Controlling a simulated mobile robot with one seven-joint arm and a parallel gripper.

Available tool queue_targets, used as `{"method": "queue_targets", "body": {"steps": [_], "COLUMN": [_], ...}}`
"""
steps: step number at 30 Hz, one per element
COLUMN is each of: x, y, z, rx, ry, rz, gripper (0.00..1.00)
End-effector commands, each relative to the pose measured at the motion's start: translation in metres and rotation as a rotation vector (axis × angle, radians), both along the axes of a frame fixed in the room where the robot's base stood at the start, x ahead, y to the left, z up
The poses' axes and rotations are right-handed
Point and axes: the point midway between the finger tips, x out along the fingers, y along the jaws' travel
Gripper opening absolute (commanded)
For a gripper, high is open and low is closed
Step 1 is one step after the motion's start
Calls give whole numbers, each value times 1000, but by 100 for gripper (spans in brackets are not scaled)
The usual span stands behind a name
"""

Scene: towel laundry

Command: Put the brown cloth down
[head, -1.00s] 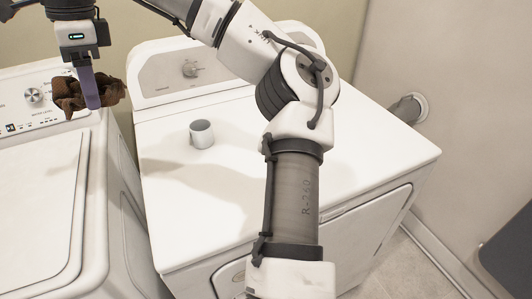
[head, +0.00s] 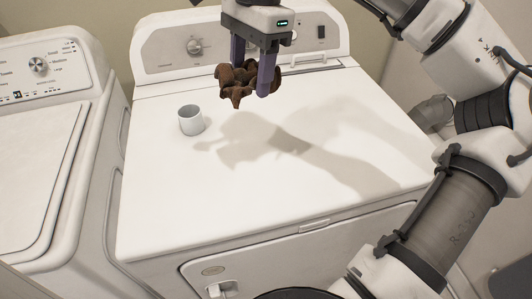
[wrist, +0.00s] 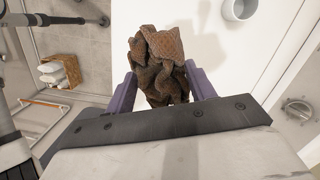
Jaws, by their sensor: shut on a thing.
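The brown cloth (head: 236,84) is a crumpled bundle held between the two purple fingers of my gripper (head: 253,76). It hangs in the air above the white dryer top (head: 270,185), and shadows fall on that top below it. In the wrist view the cloth (wrist: 155,60) bunches up between the fingers of my gripper (wrist: 160,88), with part sticking out past the tips. My gripper is shut on the cloth. The cloth's far side is hidden.
A white cup (head: 191,120) stands on the dryer top, left of the cloth. The washer (head: 40,170) is at the left, past a narrow gap. The dryer top's middle and right are clear. A basket with rolled white towels (wrist: 60,72) is on the floor in the wrist view.

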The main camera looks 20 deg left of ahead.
Motion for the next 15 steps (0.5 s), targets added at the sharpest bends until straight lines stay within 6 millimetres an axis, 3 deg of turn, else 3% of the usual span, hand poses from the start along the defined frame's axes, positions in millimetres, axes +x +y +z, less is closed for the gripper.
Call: {"method": "queue_targets", "body": {"steps": [9, 15], "x": [-1, -1], "y": [-1, 0], "z": [-83, -127], "rx": [-2, -1], "ry": [5, 3], "rz": [1, 0], "gripper": [32, 32]}}
